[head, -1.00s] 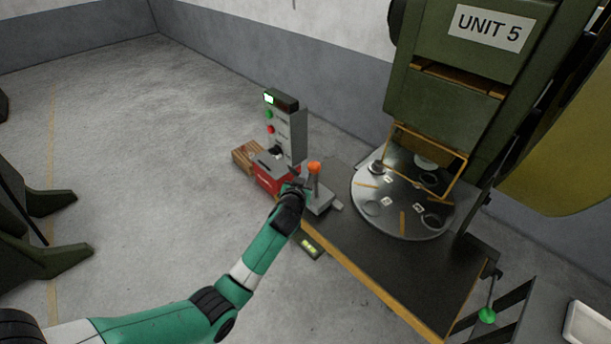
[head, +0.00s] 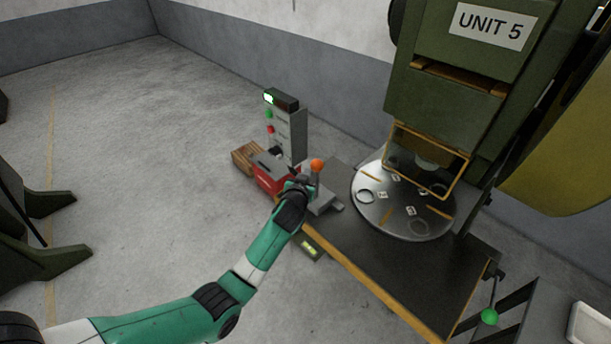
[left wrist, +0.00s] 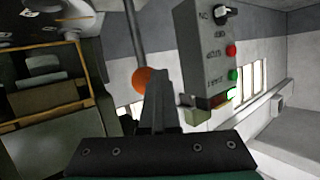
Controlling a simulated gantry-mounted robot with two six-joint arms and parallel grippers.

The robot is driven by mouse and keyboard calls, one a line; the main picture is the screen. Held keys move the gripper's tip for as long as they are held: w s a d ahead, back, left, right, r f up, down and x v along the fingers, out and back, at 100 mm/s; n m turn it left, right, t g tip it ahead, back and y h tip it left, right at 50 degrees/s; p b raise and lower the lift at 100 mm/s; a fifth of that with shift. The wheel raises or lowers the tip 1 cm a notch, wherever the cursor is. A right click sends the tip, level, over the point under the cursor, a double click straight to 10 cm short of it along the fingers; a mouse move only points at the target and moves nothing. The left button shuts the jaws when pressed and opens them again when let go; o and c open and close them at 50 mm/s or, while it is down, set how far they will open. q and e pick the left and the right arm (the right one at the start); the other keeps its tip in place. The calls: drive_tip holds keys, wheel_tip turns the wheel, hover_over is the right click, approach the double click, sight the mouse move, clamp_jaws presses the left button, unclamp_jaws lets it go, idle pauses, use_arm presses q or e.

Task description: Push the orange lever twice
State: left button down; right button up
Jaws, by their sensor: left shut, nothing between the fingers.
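My left gripper (head: 302,183) is at the lever's stem, just left of and below the ball. In the left wrist view the left gripper (left wrist: 158,88) is shut and empty. I cannot tell whether it touches the lever. My right gripper is in neither view.
The table (head: 400,268) holds a round metal turntable (head: 395,222) under the green UNIT 5 press (head: 455,65), with a yellow guard frame (head: 457,185) lowered. A grey control box (head: 291,135) and a red box (head: 270,179) stand beside the lever. A green-knobbed lever (head: 489,317) is at the lower right.

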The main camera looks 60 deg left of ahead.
sight(315, 167)
use_arm(q)
drive_tip(key=shift+w+a+r+b, duration=0.2)
drive_tip(key=shift+w+r+b, duration=0.05)
drive_tip(key=shift+w+b, duration=0.55)
drive_tip(key=shift+w+a+r+b, duration=0.15)
drive_tip(key=shift+w+r+b, duration=0.05)
drive_tip(key=shift+w+b, duration=0.55)
idle(1.4)
drive_tip(key=shift+w, duration=0.1)
idle(0.4)
drive_tip(key=s+d+f+p, duration=0.1)
drive_tip(key=s+p, duration=0.4)
drive_tip(key=s, duration=0.2)
drive_tip(key=shift+d+f, duration=0.3)
idle(0.5)
drive_tip(key=shift+s, duration=0.1)
drive_tip(key=s, duration=0.1)
drive_tip(key=s+p, duration=0.1)
drive_tip(key=s, duration=0.1)
drive_tip(key=s+d+f+p, duration=0.1)
drive_tip(key=shift+s, duration=0.4)
